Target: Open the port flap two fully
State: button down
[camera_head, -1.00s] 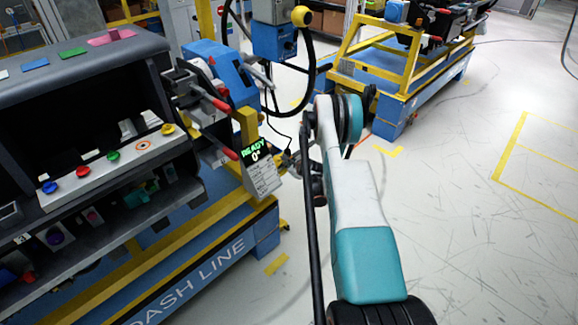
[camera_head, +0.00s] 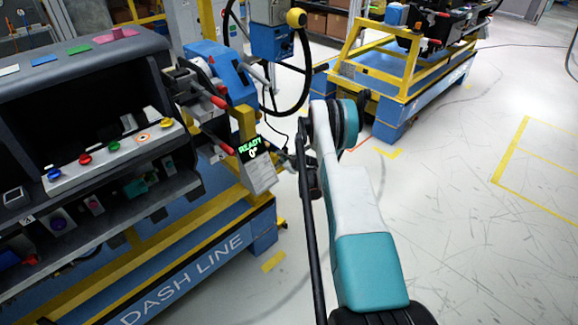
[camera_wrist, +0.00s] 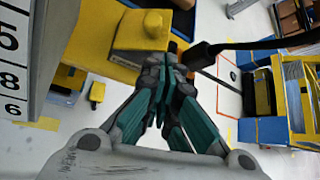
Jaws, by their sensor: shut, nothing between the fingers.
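The dashboard module (camera_head: 80,75) stands at the left in the head view, dark grey with an open shelf front. On its lower shelf are small ports, one with a purple disc (camera_head: 58,222) and one with a pink disc (camera_head: 94,204). I cannot tell which part is port flap two or how far it is open. My gripper shows in the wrist view (camera_wrist: 162,55), its teal and grey fingers closed with nothing between them. Its tips overlap a yellow block (camera_wrist: 105,42) there; contact is unclear. In the head view my arm mostly hides the gripper, right of the module.
A ledge with coloured buttons (camera_head: 84,159) crosses the module. A READY display (camera_head: 253,150) hangs at its right end, near red-handled clamps and a blue housing (camera_head: 228,72). A yellow and blue cart (camera_head: 395,85) stands behind. The floor at the right is clear.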

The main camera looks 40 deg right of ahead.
aim_at(276, 159)
jog(key=shift+s+a+r, duration=0.1)
jog(key=shift+a+r, duration=1.2)
jog(key=shift+a, duration=0.3)
jog(key=shift+a+r, duration=0.1)
jog(key=shift+a, duration=0.6)
jog(key=shift+r, duration=0.15)
